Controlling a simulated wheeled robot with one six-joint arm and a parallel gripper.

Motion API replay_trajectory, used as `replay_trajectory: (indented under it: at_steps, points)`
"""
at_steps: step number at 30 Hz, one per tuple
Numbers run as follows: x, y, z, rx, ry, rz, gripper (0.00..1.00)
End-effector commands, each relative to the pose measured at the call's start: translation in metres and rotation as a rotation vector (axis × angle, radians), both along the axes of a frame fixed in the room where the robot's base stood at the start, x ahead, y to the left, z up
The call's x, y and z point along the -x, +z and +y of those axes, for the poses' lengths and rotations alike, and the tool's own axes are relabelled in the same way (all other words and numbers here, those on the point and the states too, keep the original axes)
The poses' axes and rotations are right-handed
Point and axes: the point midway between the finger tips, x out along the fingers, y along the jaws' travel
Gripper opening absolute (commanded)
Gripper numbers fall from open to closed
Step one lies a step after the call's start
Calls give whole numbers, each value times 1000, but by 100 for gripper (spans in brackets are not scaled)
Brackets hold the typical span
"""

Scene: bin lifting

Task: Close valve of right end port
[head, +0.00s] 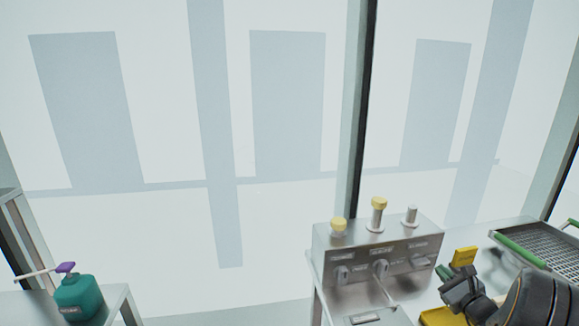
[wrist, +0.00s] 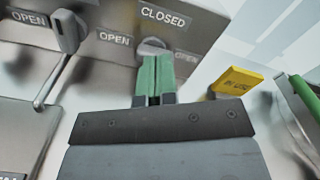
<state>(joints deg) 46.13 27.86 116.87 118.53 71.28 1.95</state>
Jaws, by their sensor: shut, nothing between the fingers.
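A metal manifold box (head: 372,262) stands on the bench with three ports on top. The right end port (head: 410,215) is bare metal; the left (head: 338,226) and taller middle port (head: 379,210) have yellow caps. The right valve (head: 420,261) is on the box front below its port. In the wrist view, the right valve (wrist: 153,46) shows just beyond my fingertips, partly hidden, under a CLOSED label with OPEN labels at the sides. My gripper (wrist: 153,86) is shut with green fingers together and empty. It points at the valve; contact cannot be told.
The middle valve (wrist: 66,32) and a thin metal tube are left of my gripper. A yellow tag (wrist: 238,82) stands close on the right. A green-handled mesh basket (head: 537,246) is farther right. A teal pump bottle (head: 79,298) stands far left.

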Motion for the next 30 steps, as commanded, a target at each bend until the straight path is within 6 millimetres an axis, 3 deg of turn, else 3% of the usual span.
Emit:
replay_trajectory:
  at_steps: [18, 30]
  points:
    - [-58, -2, 11, 26, 1, -6, 0]
    - [-67, 0, 12, 25, 0, -5, 0]
